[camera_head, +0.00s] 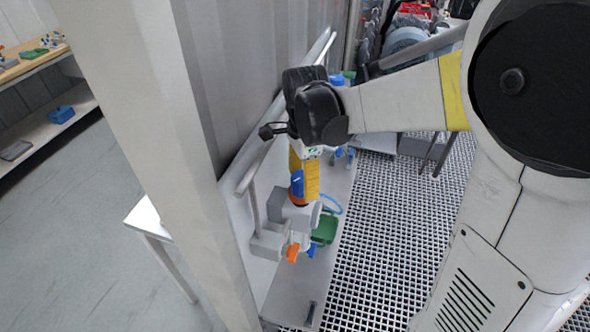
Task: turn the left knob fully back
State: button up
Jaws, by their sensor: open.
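My arm reaches in from the right, and its black wrist hangs over a narrow light-grey bench (285,290). Below the wrist, a yellow, blue and grey stack ends in my gripper (302,238), which points down and is open. Its fingertips are small and hard to make out. An orange knob-like piece (293,253) shows at the lower left of the gripper, and a blue piece (311,251) just to its right. I cannot tell which of them is the left knob, how far it is turned, or whether a finger touches it.
A green part (325,229) and a grey block with an upright pipe (268,243) stand close beside the gripper. A pale post (160,140) and a grey metal wall (250,70) stand at left. Grated floor (385,240) lies open at right.

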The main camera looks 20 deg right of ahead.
jog(key=shift+f, duration=0.3)
jog(key=c, duration=1.2)
jog(key=shift+n, duration=0.3)
